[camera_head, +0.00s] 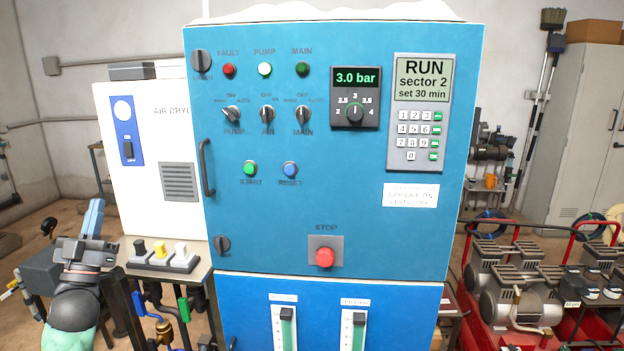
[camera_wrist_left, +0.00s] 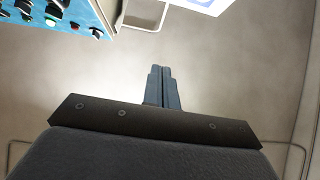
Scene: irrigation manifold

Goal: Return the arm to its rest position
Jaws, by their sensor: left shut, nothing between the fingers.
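My left arm comes in at the lower left of the head view. Its gripper (camera_head: 93,214) points upward, beside the white air dryer and left of the blue control cabinet (camera_head: 400,235), apart from the cabinet front. In the left wrist view the two fingers of this gripper (camera_wrist_left: 163,72) are together with nothing between them. My right gripper does not show in either view.
The cabinet's panel has knobs, lamps, a red stop button (camera_head: 324,257) and a keypad (camera_head: 414,137) reading RUN. The white air dryer (camera_head: 180,115) stands left. Compressors (camera_head: 510,290) stand right.

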